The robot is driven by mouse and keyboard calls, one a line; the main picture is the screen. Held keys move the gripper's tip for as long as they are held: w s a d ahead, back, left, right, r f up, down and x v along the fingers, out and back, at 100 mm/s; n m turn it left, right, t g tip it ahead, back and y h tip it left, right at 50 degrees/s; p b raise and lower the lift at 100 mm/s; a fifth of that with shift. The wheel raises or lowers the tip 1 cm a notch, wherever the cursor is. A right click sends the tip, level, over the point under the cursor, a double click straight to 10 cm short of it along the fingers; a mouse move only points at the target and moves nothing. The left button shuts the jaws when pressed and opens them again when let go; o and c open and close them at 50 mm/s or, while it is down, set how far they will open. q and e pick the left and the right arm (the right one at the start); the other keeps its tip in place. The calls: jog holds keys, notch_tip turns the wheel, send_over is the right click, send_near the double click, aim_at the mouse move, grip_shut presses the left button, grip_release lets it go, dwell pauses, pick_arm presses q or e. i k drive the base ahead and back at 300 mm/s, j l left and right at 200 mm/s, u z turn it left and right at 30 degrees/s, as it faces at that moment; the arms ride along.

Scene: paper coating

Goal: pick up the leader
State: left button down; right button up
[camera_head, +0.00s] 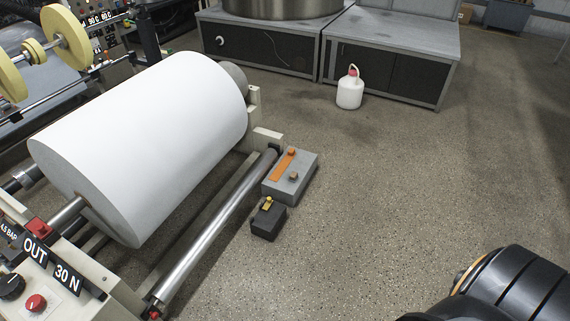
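No object is clearly marked as the leader. A flat orange strip (281,166), which may be it, lies on top of a low grey block (303,178) beside the right end of the large white paper roll (150,135). A small orange piece sits at the strip's far end, and a small brown knob stands beside it on the block. No loose paper end shows on the roll. Neither of my grippers is in view; only a dark link of my own arm shows at the lower right.
A small black box (268,222) with a yellow top stands before the grey block. A steel roller (215,232) runs along the roll's frame. A control panel (40,285) fills the lower left. A white jug (350,92) stands by the far cabinets. The floor (420,180) at right is clear.

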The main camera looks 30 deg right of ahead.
aim_at(278, 172)
jog(key=i+l, duration=0.25)
jog(key=i+l+u, duration=0.1)
jog(key=l, duration=0.3)
jog(key=i+l, duration=0.3)
